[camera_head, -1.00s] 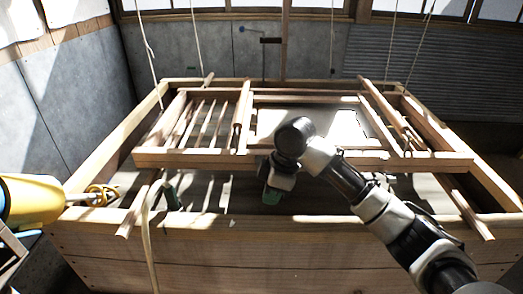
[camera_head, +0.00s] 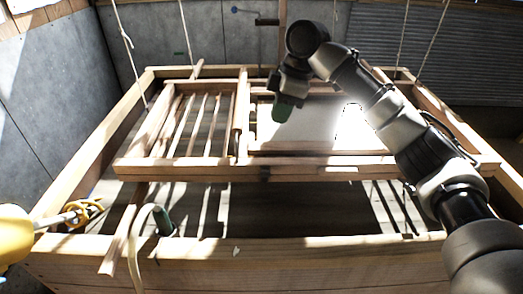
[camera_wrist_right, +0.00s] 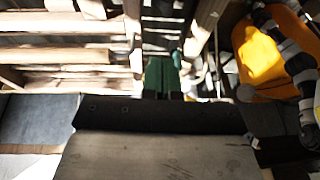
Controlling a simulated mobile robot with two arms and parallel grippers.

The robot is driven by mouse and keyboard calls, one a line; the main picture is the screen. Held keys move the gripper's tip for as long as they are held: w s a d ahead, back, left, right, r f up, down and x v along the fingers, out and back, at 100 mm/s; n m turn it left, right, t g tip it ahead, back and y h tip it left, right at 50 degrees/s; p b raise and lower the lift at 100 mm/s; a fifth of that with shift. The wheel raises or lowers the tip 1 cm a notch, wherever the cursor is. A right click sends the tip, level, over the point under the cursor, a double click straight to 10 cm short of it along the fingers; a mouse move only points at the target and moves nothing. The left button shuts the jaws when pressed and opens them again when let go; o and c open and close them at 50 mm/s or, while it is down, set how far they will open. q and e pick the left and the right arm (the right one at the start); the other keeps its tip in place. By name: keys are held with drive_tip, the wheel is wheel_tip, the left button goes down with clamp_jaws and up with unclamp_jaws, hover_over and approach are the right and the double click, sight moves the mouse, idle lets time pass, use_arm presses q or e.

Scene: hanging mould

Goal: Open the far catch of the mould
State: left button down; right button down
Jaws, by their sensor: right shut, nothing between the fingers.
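The mould (camera_head: 190,170) is a hanging wooden frame, slatted on the left, with a pale panel on the right. A small dark fitting sits on its near bar (camera_head: 265,173); I cannot tell whether it is a catch. The far catch cannot be made out; my right arm covers part of the far bar. My right gripper (camera_head: 283,108), with green fingers, is shut and empty, pointing down over the mould's far part. Its green fingers also show in the right wrist view (camera_wrist_right: 163,77), where no catch is clear. My left gripper is not in view.
A large wooden vat (camera_head: 200,252) lies below and around the mould. Ropes (camera_head: 184,30) hang at both sides. A pale curved tube with a green end (camera_head: 164,222) rises at the near left. A yellow cylinder (camera_head: 14,236) stands at the left edge.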

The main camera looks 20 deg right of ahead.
drive_tip(key=x, duration=0.4)
drive_tip(key=p+x, duration=0.1)
drive_tip(key=x, duration=0.3)
drive_tip(key=s+x, duration=0.1)
drive_tip(key=x, duration=0.3)
drive_tip(key=shift+d, duration=0.25)
drive_tip(key=shift+s+f+p, duration=0.15)
drive_tip(key=shift+f+p, duration=0.2)
drive_tip(key=shift+f, duration=0.5)
drive_tip(key=shift+s, duration=0.15)
